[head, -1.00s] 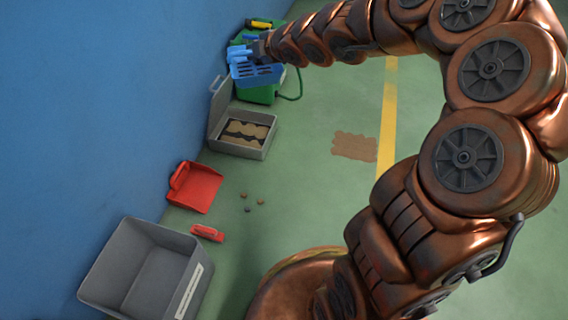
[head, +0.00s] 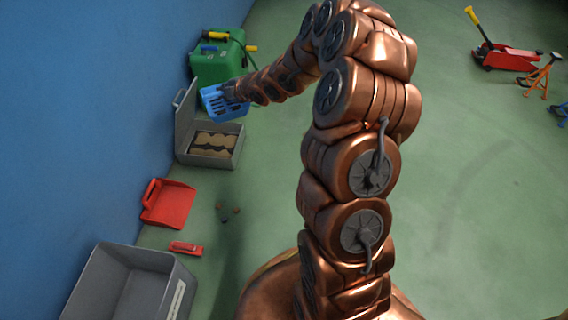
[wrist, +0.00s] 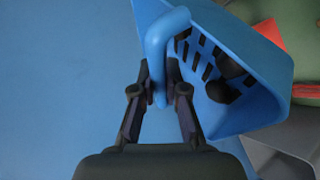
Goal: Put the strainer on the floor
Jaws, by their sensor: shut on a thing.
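The strainer is a blue slotted basket (head: 229,112) with a loop handle, and it also shows in the wrist view (wrist: 262,65). My gripper (wrist: 168,95) is shut on the handle, which passes between its fingertips; it also shows in the head view (head: 229,92). The strainer hangs tilted beside the blue wall, between the green container and the open grey case in the picture. Dark lumps (wrist: 230,65) show by its slots in the wrist view. Whether the strainer touches anything below it is unclear. The green floor (head: 470,200) is visible to the right.
The green container (head: 222,65) stands behind the strainer. The open grey case (head: 236,158), a red dustpan (head: 168,205), a small red object (head: 186,248) and a grey bin (head: 150,262) line the wall. A red jack (head: 505,58) stands far right. Floor right of my arm is mostly clear.

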